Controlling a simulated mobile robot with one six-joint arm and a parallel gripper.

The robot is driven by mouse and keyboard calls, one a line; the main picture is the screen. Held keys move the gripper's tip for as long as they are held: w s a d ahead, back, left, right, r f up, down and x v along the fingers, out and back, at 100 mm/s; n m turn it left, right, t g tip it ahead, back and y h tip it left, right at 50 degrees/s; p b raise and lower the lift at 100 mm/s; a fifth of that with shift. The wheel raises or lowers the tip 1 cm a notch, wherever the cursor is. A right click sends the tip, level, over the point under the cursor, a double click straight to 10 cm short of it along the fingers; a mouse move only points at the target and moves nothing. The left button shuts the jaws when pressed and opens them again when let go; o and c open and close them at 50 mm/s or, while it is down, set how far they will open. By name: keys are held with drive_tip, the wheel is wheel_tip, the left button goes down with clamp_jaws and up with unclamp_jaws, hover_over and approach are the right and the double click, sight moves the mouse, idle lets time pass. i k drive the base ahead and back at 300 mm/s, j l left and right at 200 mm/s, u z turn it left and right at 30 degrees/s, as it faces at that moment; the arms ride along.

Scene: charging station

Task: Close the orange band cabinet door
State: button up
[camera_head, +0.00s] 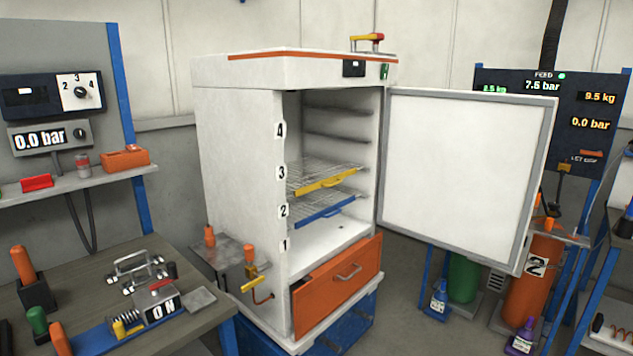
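The white cabinet (238,160) stands in the middle of the view, with an orange band (290,54) along its top edge. Its door (465,170) is wide open, swung out to the right, with its white inner panel and grey seal facing me. The door joins the cabinet along the right side of the opening. Inside are a wire shelf with a yellow handle (325,181), a lower one with a blue handle (325,210), and empty upper rails. An orange drawer (337,285) sits below the opening. My gripper is not in view.
A workbench (85,275) with a metal fixture and an ON box (158,302) is at the front left. A side plate with orange-topped valves (230,255) juts from the cabinet's left. Green (463,278) and orange (530,285) cylinders stand behind the door. Floor shows right of the drawer.

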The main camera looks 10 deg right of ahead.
sight(462, 171)
drive_tip(key=i+l, duration=0.15)
drive_tip(key=l, duration=0.25)
drive_tip(key=i+l, duration=0.1)
drive_tip(key=l, duration=0.3)
drive_tip(key=i+l, duration=0.15)
drive_tip(key=l, duration=0.25)
drive_tip(key=i+l, duration=0.15)
drive_tip(key=l, duration=0.25)
drive_tip(key=i+l, duration=0.15)
drive_tip(key=l, duration=0.25)
drive_tip(key=i+l, duration=0.1)
drive_tip(key=l, duration=0.3)
drive_tip(key=i+l, duration=0.15)
drive_tip(key=l, duration=0.3)
drive_tip(key=i+l, duration=0.15)
drive_tip(key=l, duration=0.25)
